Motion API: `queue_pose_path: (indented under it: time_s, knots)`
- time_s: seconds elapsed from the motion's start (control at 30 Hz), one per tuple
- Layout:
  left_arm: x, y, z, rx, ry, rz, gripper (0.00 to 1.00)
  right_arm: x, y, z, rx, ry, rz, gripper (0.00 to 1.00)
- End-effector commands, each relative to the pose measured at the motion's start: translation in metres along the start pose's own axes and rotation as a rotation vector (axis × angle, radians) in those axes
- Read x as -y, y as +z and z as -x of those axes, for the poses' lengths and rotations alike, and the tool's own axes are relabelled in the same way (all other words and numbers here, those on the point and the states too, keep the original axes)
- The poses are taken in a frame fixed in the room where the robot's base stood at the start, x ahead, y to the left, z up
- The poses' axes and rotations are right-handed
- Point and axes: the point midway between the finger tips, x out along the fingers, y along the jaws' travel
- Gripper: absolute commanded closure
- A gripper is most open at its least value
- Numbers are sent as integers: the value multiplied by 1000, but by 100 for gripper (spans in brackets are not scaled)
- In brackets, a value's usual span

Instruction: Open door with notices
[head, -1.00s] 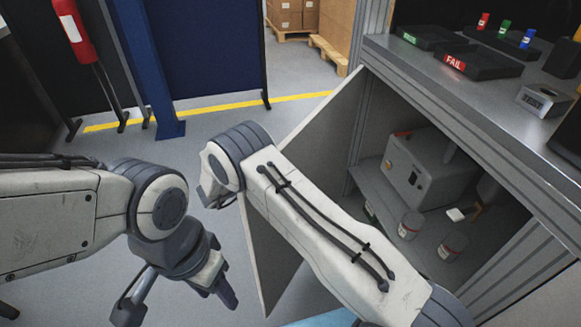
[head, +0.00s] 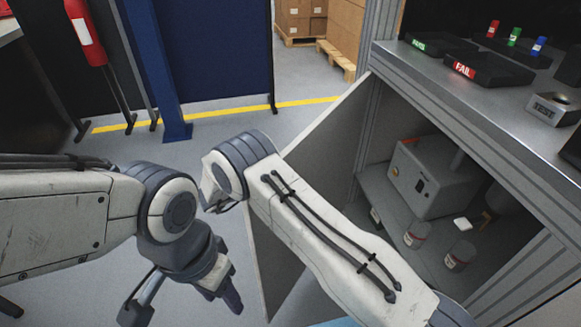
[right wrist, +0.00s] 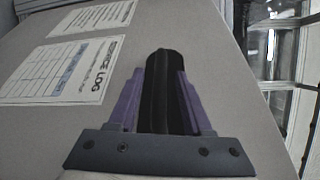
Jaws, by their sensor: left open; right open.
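The door (head: 335,130) is a pale grey panel standing ajar from the cabinet under the counter, with the opening exposed on its right. In the right wrist view its face (right wrist: 215,60) carries a printed service log sheet (right wrist: 62,72) and a second notice (right wrist: 93,18). My right gripper (right wrist: 163,85) is open, with purple fingers either side of a dark bar close to the door face; whether they touch it I cannot tell. In the head view my right arm hides that gripper. My left gripper (head: 185,303) is open and empty at the lower left, away from the door.
Inside the cabinet are a grey box-shaped machine (head: 432,178) and two jars, one of them a pale jar (head: 417,235). The counter (head: 440,68) above holds black trays, including a FAIL tray (head: 490,70). A blue post (head: 160,70) stands behind. Bare floor lies left of the door.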

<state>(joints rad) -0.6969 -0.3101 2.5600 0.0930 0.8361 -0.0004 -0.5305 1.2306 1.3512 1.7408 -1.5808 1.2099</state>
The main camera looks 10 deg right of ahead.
Motion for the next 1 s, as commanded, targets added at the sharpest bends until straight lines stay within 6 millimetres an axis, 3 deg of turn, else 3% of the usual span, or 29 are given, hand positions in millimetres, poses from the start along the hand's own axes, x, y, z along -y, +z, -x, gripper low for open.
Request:
queue_pose_path:
  time_s: [0.2, 0.4, 0.6, 0.83, 0.87, 0.97, 1.0]
  knots:
    - [0, 0, -5, 0, 0, 0, 50, -2, 1, 45, 5, 3, -1, 50]
    - [1, 0, -8, 0, 0, 0, 50, -1, 0, 78, 3, 1, 0, 50]
    - [1, 0, -9, 0, 0, 0, 50, 0, 0, 91, 0, 1, 0, 50]
    - [1, 0, -9, 0, 0, 0, 50, 0, 0, 91, -1, 1, 1, 50]
    - [1, 0, -9, 0, 0, 0, 50, 0, 0, 91, 0, 1, 1, 58]
    - [1, 0, -8, 0, 0, 0, 50, 3, 6, 91, 22, 16, 5, 96]
    - [0, 0, -7, 0, 0, 0, 50, 7, 13, 91, 51, 31, 13, 100]
